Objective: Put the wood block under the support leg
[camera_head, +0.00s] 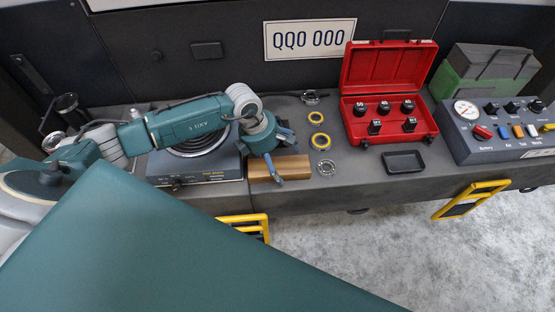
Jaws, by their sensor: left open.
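The wood block (294,168) is a light brown rectangular piece lying on the grey bench ledge, right of a grey device with a round coiled top (200,173). My left gripper (277,160) is open at the block's left part, with one blue finger crossing in front of it. I cannot tell whether the finger touches the block. The gripper hides part of the block's left end. My right gripper is not in view. I cannot make out a support leg in this view.
Further right are an open red case (390,70) with black sockets, a small black tray (404,161) and a control box (500,128). Yellow step brackets (470,200) jut out below the ledge.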

